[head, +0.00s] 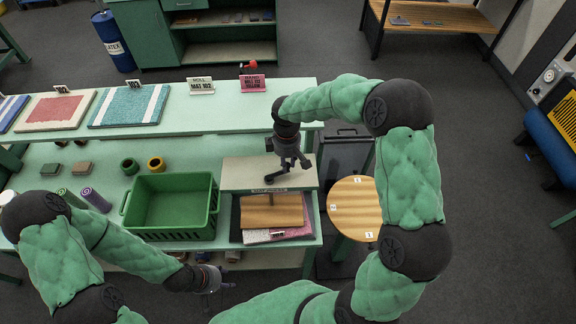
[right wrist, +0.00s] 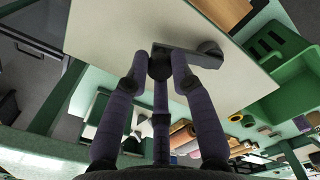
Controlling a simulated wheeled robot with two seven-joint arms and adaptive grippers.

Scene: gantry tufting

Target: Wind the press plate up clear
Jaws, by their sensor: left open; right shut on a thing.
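The press has a cream top (head: 240,174) with a dark crank (head: 273,184) on it. My right gripper (head: 290,166) is above this top, shut on one end of the crank. In the right wrist view its fingers (right wrist: 160,72) close around that end, and the dark crank arm (right wrist: 190,54) runs right to a round part. The brown wooden press plate (head: 272,212) is below the top; a pink mat (head: 290,233) shows under its front edge. I cannot tell whether plate and mat touch. My left gripper (head: 214,279) is open and empty, low in front of the bench.
A green crate (head: 172,205) stands left of the press. A round wooden stool (head: 356,208) is to the right.

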